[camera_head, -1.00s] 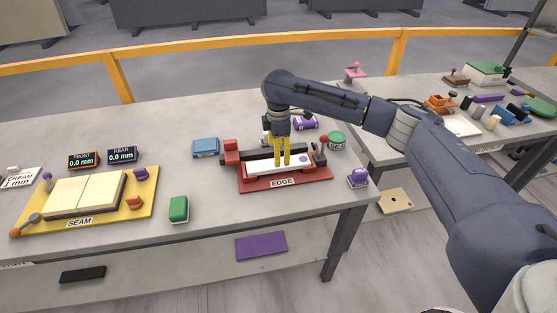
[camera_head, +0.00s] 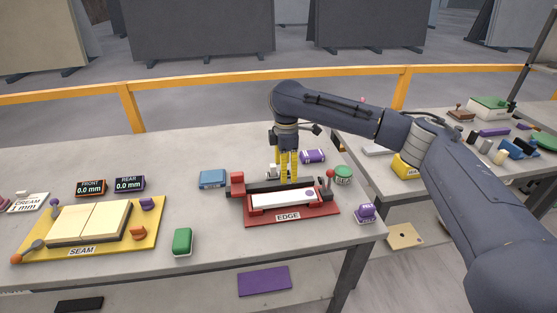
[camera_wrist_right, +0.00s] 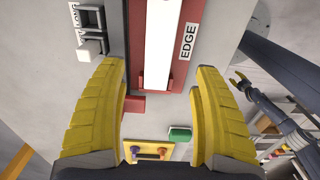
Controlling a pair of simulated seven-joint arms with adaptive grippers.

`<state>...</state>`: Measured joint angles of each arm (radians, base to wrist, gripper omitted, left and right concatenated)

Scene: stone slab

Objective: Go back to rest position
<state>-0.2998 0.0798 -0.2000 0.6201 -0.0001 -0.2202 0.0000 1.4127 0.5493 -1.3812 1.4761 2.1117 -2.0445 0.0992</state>
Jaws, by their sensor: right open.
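My right gripper (camera_head: 288,180) is open and empty, its yellow fingers pointing down above the back of the red EDGE fixture (camera_head: 290,222). A white strip (camera_head: 275,201) with a purple spot lies in the fixture. In the right wrist view my right gripper (camera_wrist_right: 160,75) has its two fingers wide apart with nothing between them, and the white strip (camera_wrist_right: 158,45) lies beyond. My left gripper (camera_wrist_right: 240,83) shows small at the right of the right wrist view, clear of the bench; its jaw state is too small to tell. It is outside the head view.
The yellow SEAM board (camera_head: 140,240) with cream slabs is on the left of the bench. A green block (camera_head: 182,241), blue block (camera_head: 212,178), purple block (camera_head: 313,156) and green round item (camera_head: 343,174) surround the fixture. A second bench stands at right.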

